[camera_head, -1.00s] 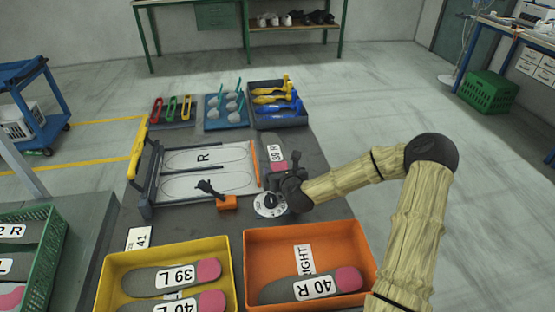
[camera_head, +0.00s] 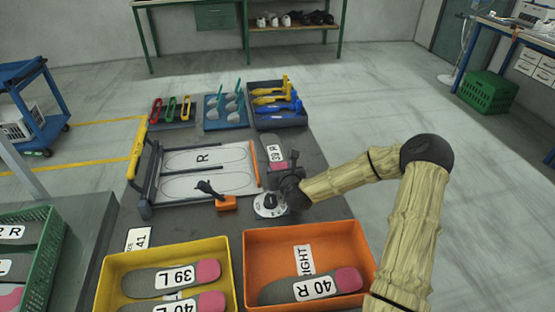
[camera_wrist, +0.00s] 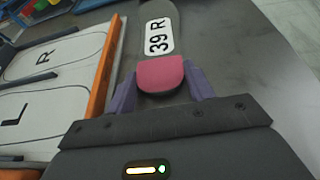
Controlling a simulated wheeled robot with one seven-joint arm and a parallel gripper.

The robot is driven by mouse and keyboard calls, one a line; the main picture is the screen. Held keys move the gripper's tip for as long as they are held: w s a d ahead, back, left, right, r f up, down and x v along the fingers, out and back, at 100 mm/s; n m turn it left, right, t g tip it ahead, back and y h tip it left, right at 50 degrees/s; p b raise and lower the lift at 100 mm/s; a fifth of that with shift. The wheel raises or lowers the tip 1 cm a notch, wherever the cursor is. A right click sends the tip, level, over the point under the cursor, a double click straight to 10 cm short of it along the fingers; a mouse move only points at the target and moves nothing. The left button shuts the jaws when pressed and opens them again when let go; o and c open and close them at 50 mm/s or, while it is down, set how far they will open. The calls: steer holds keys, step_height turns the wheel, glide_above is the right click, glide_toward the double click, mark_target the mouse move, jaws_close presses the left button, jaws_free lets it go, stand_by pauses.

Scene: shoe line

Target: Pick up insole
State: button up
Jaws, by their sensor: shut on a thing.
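A grey insole with a pink heel and a white label "39 R" (camera_head: 274,150) lies on the dark table, right of the sizing board. In the wrist view the insole (camera_wrist: 160,40) points away from me, with its pink heel (camera_wrist: 160,74) nearest. My gripper (camera_head: 285,178) is at the heel end, low over the table. In the wrist view the purple fingers of my gripper (camera_wrist: 160,90) are on both sides of the pink heel, shut on it. The insole appears to lie flat on or close to the table.
The sizing board (camera_head: 205,182) with an orange edge is just left of the insole. A dial (camera_head: 269,204) is in front. Yellow (camera_head: 236,280) and orange (camera_head: 252,270) bins with insoles stand nearer. A dark tray (camera_head: 290,123) stands behind. The table right of the insole is clear.

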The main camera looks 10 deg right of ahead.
step_height(320, 180, up, 10)
steer(key=shift+r+p, duration=0.1)
steer(key=shift+p, duration=0.85)
